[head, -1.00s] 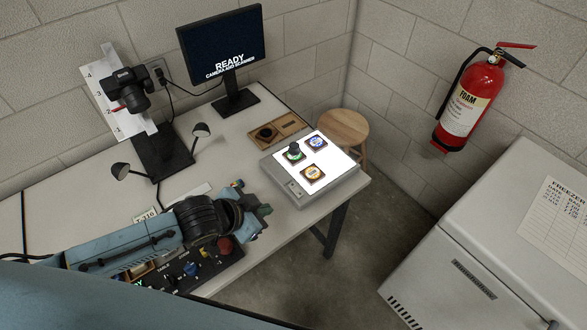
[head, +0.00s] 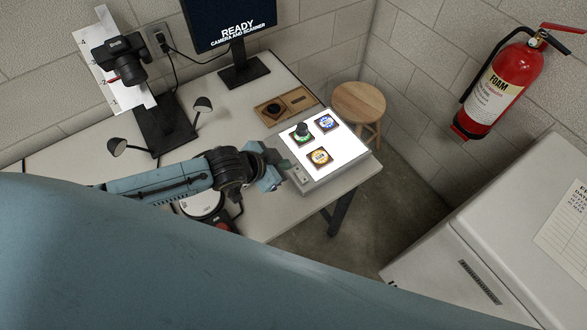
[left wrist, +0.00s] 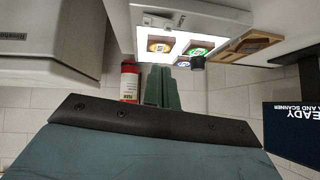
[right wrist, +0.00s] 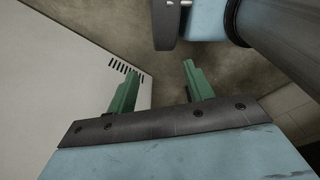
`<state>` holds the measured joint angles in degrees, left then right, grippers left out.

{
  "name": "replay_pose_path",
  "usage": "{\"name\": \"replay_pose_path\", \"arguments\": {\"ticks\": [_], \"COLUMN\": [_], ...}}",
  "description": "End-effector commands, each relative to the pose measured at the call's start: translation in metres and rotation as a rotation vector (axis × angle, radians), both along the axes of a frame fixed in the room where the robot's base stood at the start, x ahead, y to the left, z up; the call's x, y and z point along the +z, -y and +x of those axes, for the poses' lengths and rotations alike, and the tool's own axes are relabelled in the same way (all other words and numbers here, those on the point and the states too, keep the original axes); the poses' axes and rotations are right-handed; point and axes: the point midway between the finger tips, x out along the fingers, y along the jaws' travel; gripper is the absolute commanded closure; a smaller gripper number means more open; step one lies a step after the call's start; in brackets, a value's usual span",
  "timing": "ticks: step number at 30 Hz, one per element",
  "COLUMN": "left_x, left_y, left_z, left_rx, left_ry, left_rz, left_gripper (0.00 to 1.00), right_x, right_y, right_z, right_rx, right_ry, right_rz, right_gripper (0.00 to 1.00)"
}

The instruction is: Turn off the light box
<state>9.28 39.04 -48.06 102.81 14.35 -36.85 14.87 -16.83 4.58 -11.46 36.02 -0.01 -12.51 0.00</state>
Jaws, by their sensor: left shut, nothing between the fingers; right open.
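The light box (head: 349,151) stands on the right end of the table, its top panel glowing white. Two square framed pieces, one blue and one yellow, and a green one with a dark knob-like object (head: 302,130) lie on the panel. In the left wrist view the light box (left wrist: 146,20) shows upside down, with small controls on its front face. My left gripper (head: 275,178) is shut and empty, close to the box's front left side; I cannot tell whether it touches. In the left wrist view its fingers (left wrist: 162,88) are together. My right gripper (right wrist: 158,85) is open and empty, near the freezer.
A wooden tray (head: 286,103) lies behind the box. A camera on a stand (head: 120,62) and a monitor (head: 230,22) stand at the back. A stool (head: 358,105), a fire extinguisher (head: 500,85) and a white freezer (head: 500,225) are to the right.

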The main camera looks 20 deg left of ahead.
Motion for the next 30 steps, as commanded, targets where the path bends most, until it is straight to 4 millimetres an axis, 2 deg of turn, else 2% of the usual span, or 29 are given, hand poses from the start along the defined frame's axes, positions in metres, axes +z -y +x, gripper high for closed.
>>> {"name": "replay_pose_path", "arguments": {"ticks": [3,9,15,21,30], "left_x": [-0.017,-0.041,-0.068,-0.078,-0.078], "left_y": [0.009,0.021,0.017,0.016,0.016], "left_z": [0.015,0.036,0.037,0.038,0.038], "left_rx": [0.000,0.001,-0.001,-0.001,-0.001], "left_ry": [0.001,0.001,0.000,0.001,0.000], "left_rz": [-0.001,0.000,0.001,0.000,0.001], "left_gripper": [1.00,1.00,1.00,1.00,1.00], "right_x": [-0.004,-0.010,-0.014,-0.015,-0.014], "right_y": [0.000,0.001,0.001,0.001,0.001], "right_z": [0.005,-0.003,-0.014,-0.014,-0.011], "right_rx": [0.000,0.000,0.000,0.000,0.000], "right_ry": [0.007,-0.007,-0.024,-0.024,-0.019], "right_rz": [0.001,-0.001,-0.002,-0.002,-0.002], "right_gripper": [0.48,0.48,0.48,0.48,0.48]}}
